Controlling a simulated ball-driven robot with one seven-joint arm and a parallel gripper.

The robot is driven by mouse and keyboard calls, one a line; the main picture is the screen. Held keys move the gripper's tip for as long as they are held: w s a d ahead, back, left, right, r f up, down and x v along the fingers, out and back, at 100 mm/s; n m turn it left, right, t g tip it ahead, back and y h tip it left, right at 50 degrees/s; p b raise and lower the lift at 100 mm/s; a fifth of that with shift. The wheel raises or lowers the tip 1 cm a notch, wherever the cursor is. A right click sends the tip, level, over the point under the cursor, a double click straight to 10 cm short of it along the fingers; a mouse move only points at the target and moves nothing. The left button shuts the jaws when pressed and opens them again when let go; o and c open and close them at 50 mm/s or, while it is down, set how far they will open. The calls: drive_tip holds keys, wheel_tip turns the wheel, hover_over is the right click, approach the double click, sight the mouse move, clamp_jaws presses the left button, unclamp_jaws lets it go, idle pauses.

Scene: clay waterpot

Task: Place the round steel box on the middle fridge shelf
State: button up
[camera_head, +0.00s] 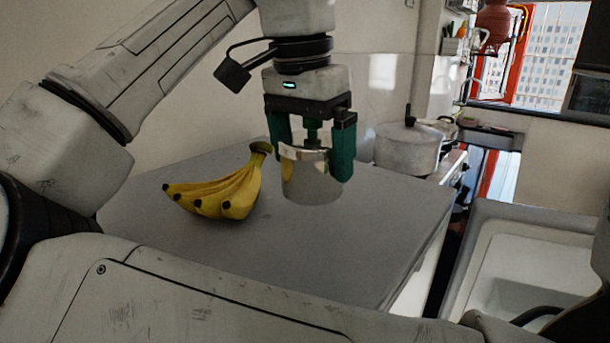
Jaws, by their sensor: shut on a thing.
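The round steel box (312,184) is a small shiny cylinder, upright in the middle of the head view. My gripper (312,160) points down from above, and its green fingers are shut on the box at its left and right sides. The box is over the grey countertop (290,250); I cannot tell for sure whether its base touches the top. No fridge shelf can be made out in this view.
A bunch of bananas (222,192) lies on the countertop just left of the box. A large metal pot (407,150) stands behind to the right. A pale sink-like basin (530,270) is at the right, past the counter's edge. The front of the countertop is clear.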

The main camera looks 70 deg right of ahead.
drive_tip(key=shift+w+d+f, duration=0.15)
drive_tip(key=shift+w+f, duration=0.2)
drive_tip(key=shift+f, duration=0.15)
drive_tip(key=shift+w+f, duration=0.1)
drive_tip(key=shift+f, duration=1.5)
drive_tip(key=shift+f, duration=0.1)
drive_tip(key=o, duration=0.7)
drive_tip(key=shift+f, duration=0.1)
drive_tip(key=shift+o, duration=0.4)
